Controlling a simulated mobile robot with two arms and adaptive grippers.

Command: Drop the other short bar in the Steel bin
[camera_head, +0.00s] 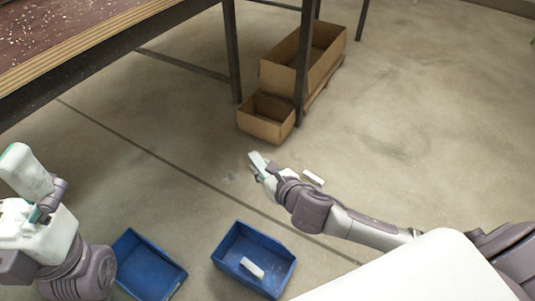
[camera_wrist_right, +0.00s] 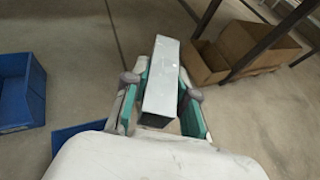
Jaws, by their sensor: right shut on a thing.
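My right gripper (camera_head: 262,163) is over the floor in the middle of the head view. In the right wrist view its two teal-padded fingers (camera_wrist_right: 162,95) are shut on a light grey short bar (camera_wrist_right: 161,80). Another short pale bar (camera_head: 252,267) lies in the right-hand blue bin (camera_head: 229,238). A second blue bin (camera_head: 135,243) stands to its left and looks empty. No label shows, so I cannot tell which bin is the Steel bin. My left gripper (camera_head: 45,205) is at the left edge, and its finger opening is unclear.
A small cardboard box (camera_head: 266,128) and a larger one (camera_head: 285,75) stand by the legs of a workbench (camera_head: 80,45). A small white piece (camera_head: 313,178) shows beside my right wrist; I cannot tell what it is. Open floor (camera_head: 410,120) lies to the right.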

